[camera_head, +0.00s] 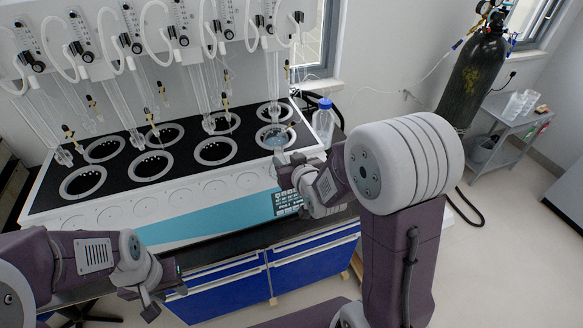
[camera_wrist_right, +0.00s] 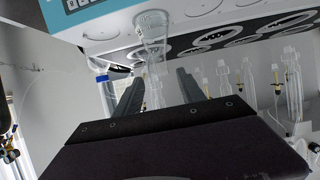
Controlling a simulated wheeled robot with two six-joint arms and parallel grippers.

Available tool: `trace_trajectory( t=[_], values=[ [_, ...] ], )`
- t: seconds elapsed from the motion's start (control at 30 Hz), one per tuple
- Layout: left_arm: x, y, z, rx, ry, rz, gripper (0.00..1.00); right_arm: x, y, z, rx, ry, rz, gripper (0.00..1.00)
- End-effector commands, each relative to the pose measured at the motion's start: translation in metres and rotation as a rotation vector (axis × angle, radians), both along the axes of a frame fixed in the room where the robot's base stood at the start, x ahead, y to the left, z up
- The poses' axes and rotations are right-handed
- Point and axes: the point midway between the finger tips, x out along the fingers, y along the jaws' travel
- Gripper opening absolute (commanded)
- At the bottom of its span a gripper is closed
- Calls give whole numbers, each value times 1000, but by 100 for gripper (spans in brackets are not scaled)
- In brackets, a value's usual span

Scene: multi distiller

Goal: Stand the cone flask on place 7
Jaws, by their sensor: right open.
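In the head view, clear glass (camera_head: 277,141) shows at the front right opening, partly behind my gripper. My right gripper (camera_wrist_right: 157,82) is open. Its two fingers point toward the flask, with the neck between them in the picture; I cannot tell whether they touch it. The right gripper (camera_head: 287,170) is at the distiller's front right in the head view. My left gripper (camera_head: 165,300) is open and empty in front of the cabinets.
The distiller (camera_head: 200,200) has two rows of dark ringed openings, with glass tubes and hoses hanging above. A blue-capped bottle (camera_head: 324,122) stands at its right end. A dark gas cylinder (camera_head: 474,75) and grey side table (camera_head: 510,118) stand further right.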

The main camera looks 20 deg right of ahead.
Motion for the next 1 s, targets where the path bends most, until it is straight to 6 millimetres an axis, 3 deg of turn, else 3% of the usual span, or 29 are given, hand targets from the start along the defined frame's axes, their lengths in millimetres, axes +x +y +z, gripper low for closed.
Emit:
trace_trajectory(
  t=[0.07,0.17,0.23,0.3,0.43,0.57,1.0],
  values=[
    [0,0,0,0,0,0,36,-16,-1,-20,-1,115,-6,47],
    [0,0,0,0,0,0,36,-64,-4,-61,1,390,-18,47],
    [0,0,0,0,0,0,36,-108,-5,-84,4,593,-26,47],
    [0,0,0,0,0,0,36,-151,-5,-97,7,771,-33,47],
    [0,0,0,0,0,0,36,-207,-5,-104,11,986,-38,47],
    [0,0,0,0,0,0,36,-224,-5,-105,12,1050,-40,47],
    [0,0,0,0,0,0,36,-224,-5,-105,12,1049,-40,47]
  ],
)
